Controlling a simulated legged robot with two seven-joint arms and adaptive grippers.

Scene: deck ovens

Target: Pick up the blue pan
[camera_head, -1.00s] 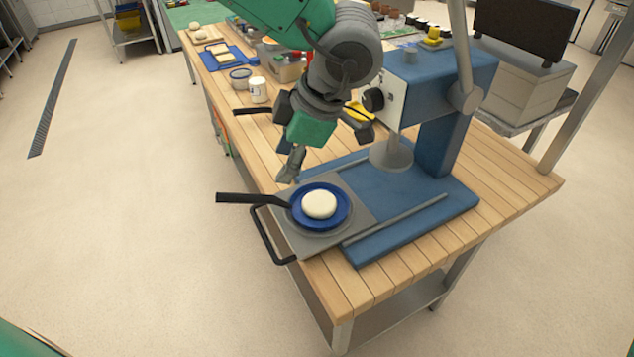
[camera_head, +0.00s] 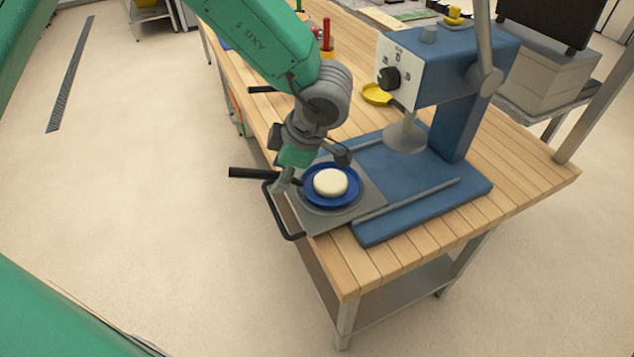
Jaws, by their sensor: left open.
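The blue pan (camera_head: 355,200) is round and shallow, with a black handle (camera_head: 252,174) pointing left past the table edge. A pale, round piece of dough (camera_head: 330,183) lies in it. The pan rests on the grey sliding plate (camera_head: 370,203) of a blue press. My left gripper (camera_head: 308,172) is open at the pan's upper left side, close to where the handle meets the rim. One finger points down beside the handle and another reaches over the far rim. I cannot tell whether they touch the pan. My right gripper is not in view.
The blue press (camera_head: 455,120) stands to the right, its round press head (camera_head: 404,137) above its base. A black bar handle (camera_head: 283,215) sticks out from the sliding plate. A yellow dish (camera_head: 376,94) lies behind. The wooden table's (camera_head: 375,265) front strip is clear.

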